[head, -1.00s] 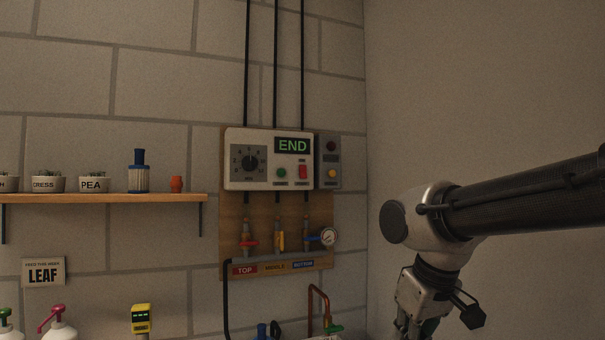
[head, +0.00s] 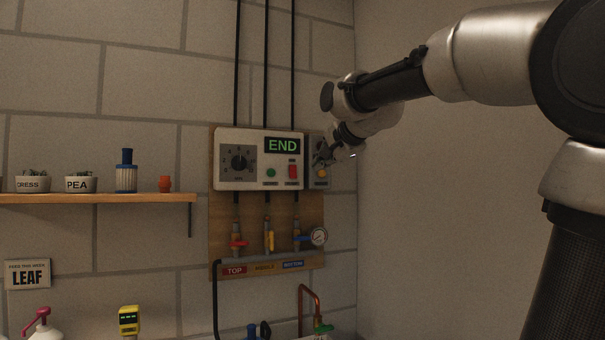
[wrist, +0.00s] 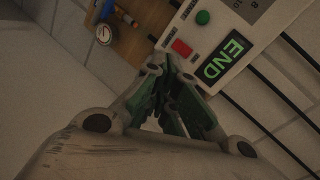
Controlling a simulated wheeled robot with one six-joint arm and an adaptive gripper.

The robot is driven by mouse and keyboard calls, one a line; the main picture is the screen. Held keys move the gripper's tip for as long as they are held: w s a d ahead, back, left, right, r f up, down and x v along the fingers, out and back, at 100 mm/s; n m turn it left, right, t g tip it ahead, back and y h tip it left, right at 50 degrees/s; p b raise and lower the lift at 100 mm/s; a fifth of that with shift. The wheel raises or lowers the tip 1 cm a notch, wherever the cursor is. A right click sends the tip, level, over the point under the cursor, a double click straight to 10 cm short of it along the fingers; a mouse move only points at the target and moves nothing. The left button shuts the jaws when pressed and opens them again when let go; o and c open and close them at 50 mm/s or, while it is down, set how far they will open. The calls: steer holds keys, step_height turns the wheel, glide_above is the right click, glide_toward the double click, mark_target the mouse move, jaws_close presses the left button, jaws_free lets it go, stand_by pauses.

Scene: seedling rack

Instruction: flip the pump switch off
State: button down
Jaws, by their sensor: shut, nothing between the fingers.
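A white control box (head: 225,180) on the wall carries a red rocker switch (head: 292,172), a green button (head: 271,173), a dial (head: 238,159) and a lit display reading END (head: 282,145). The red switch also shows in the wrist view (wrist: 181,47), just beyond my fingertips. A grey side box (head: 312,142) with an orange knob (head: 321,173) adjoins it on the right. My gripper (head: 319,161) is shut and empty, in front of the side box and partly hiding it. The wrist view shows its fingers together (wrist: 168,75). I cannot tell whether it touches anything.
Red, yellow and blue valve handles and a gauge (head: 319,236) sit on the wooden board (head: 221,215) below. A shelf (head: 100,198) with pots and a blue bottle is at left. A bare wall stands close on the right.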

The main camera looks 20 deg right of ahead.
mark_target(302, 172)
steer(key=shift+w+r+m+t, duration=0.1)
steer(key=shift+r+m+t, duration=0.1)
steer(key=shift+r+m, duration=0.5)
steer(key=shift+w+r+m+t, duration=0.1)
steer(key=shift+r+m+t, duration=0.2)
steer(key=shift+m, duration=0.7)
steer(key=shift+w, duration=0.1)
steer(key=x, duration=1.4)
steer(key=shift+f, duration=0.1)
steer(key=shift+w+f, duration=0.15)
steer(key=shift+f, duration=0.05)
steer(key=shift+r, duration=0.15)
